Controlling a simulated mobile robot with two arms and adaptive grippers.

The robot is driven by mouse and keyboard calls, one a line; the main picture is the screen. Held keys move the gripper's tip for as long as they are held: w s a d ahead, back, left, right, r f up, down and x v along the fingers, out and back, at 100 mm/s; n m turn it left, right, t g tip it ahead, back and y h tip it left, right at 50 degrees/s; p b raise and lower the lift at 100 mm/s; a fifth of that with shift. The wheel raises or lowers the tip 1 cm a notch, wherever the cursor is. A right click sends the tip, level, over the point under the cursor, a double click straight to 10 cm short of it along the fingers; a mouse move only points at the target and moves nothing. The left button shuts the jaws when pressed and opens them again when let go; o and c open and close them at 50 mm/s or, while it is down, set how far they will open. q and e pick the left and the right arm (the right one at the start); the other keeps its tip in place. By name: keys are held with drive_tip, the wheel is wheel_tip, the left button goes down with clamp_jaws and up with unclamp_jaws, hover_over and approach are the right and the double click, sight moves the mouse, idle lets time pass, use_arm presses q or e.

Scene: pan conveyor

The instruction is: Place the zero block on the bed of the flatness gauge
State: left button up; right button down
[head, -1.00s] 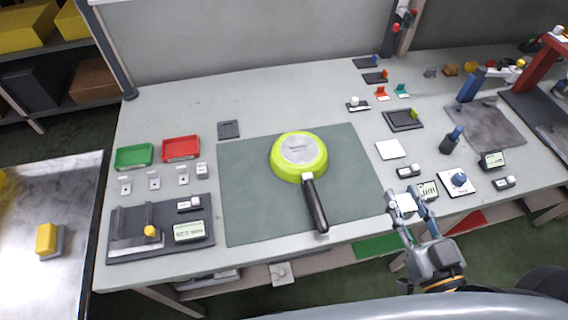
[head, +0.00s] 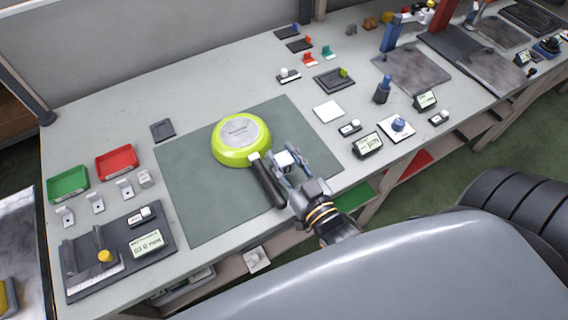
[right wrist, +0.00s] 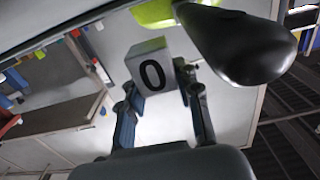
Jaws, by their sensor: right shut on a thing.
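The zero block (right wrist: 152,66) is a small pale cube with a black 0, seen in the right wrist view. My right gripper (right wrist: 159,92) is shut on it. In the head view the block (head: 285,158) shows between the fingers of my right gripper (head: 287,166), beside the pan's handle and in front of the green mat. I cannot tell for certain which device is the flatness gauge. A dark gauge base with a yellow knob and a display (head: 146,243) is at the lower left, and granite plates (head: 413,70) are at the upper right. My left gripper is not in view.
A lime-green pan (head: 240,140) lies upside down on the green mat (head: 205,205), its black handle (head: 267,182) close to my right gripper. Green (head: 68,185) and red (head: 117,162) trays are at the left. Several small gauges and displays (head: 367,145) stand at the right.

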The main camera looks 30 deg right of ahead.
sight(288, 172)
drive_tip(key=shift+f, duration=1.4)
drive_tip(key=shift+f, duration=0.15)
drive_tip(key=c, duration=1.2)
unclamp_jaws()
